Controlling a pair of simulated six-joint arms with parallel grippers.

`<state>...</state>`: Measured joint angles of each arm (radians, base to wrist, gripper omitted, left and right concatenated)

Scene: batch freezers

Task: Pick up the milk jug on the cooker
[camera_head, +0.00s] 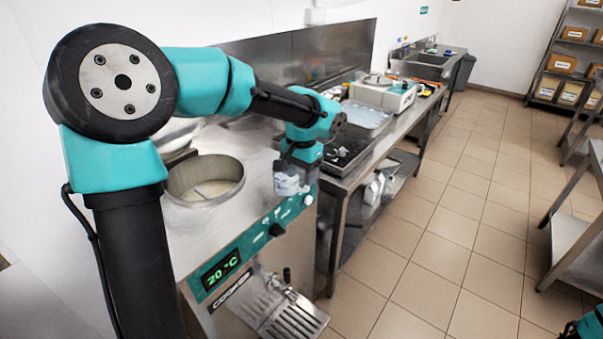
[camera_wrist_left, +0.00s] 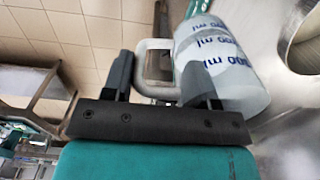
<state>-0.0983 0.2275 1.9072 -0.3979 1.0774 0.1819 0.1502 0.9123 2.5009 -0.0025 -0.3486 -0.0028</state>
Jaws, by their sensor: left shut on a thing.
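The milk jug (camera_head: 290,181) is a pale, translucent cup with a loop handle. In the head view it is at the right edge of the cooker's (camera_head: 235,225) steel top, right of the round open well, directly below my left gripper (camera_head: 300,163). Whether it touches the top I cannot tell. In the left wrist view the jug (camera_wrist_left: 228,65) shows blue "ml" lettering, and its handle lies between the fingers of my left gripper (camera_wrist_left: 160,85), which is shut on it. The fingertips are partly hidden in the head view. My right gripper is not in view.
The cooker's round well (camera_head: 205,182) holds something pale. A display (camera_head: 221,270) reads 20 °C, above a spout and a drip tray (camera_head: 290,318). A steel bench (camera_head: 385,140) with a dark tray and a white appliance (camera_head: 383,94) stands behind. The tiled floor at right is mostly clear.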

